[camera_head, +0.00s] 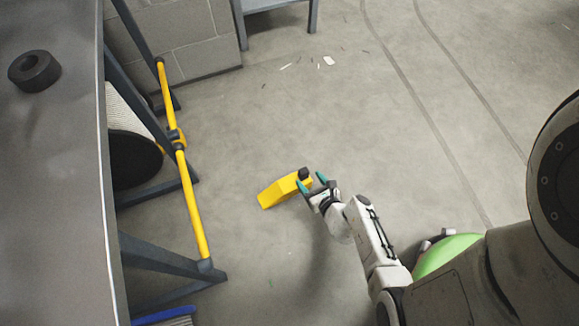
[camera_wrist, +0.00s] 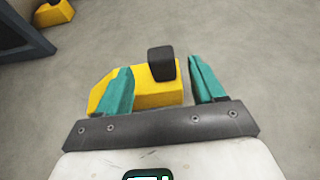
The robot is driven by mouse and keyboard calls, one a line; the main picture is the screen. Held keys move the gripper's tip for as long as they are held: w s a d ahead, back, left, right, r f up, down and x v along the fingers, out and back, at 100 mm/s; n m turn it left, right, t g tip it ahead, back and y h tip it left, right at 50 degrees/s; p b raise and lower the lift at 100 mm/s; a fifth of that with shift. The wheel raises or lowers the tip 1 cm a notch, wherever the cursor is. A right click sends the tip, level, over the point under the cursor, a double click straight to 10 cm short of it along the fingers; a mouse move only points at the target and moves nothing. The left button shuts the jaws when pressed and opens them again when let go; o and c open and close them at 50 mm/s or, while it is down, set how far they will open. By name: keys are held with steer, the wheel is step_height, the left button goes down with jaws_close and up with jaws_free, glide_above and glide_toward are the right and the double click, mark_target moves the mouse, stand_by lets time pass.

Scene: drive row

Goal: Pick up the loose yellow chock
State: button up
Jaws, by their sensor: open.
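The loose yellow chock (camera_head: 278,191) lies on the concrete floor near the middle of the head view. It is wedge-shaped with a black block-like knob (camera_head: 304,173) at its right end. In the wrist view the chock (camera_wrist: 150,95) and its black knob (camera_wrist: 161,63) show beyond my jaws. My gripper (camera_head: 311,183) is open at the chock's right end, with its teal fingers apart. In the wrist view the knob appears between the fingertips of my gripper (camera_wrist: 159,68), and the left finger overlaps the chock's body. Whether the fingers touch it I cannot tell.
A grey bench top (camera_head: 60,200) with a black ring (camera_head: 34,71) stands at the left. A yellow bar (camera_head: 190,200) runs along dark frame legs. Another yellow and black object (camera_wrist: 53,12) shows at the wrist view's top left.

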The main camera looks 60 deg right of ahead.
mark_target(306, 175)
steer(key=b+x, duration=0.2)
steer(key=x, duration=0.3)
steer(key=shift+d+f+b, duration=0.15)
steer(key=shift+f+b, duration=0.15)
steer(key=shift+b, duration=0.05)
steer(key=shift+w+d, duration=0.1)
steer(key=shift+w, duration=0.15)
steer(key=shift+c, duration=0.4)
jaws_close()
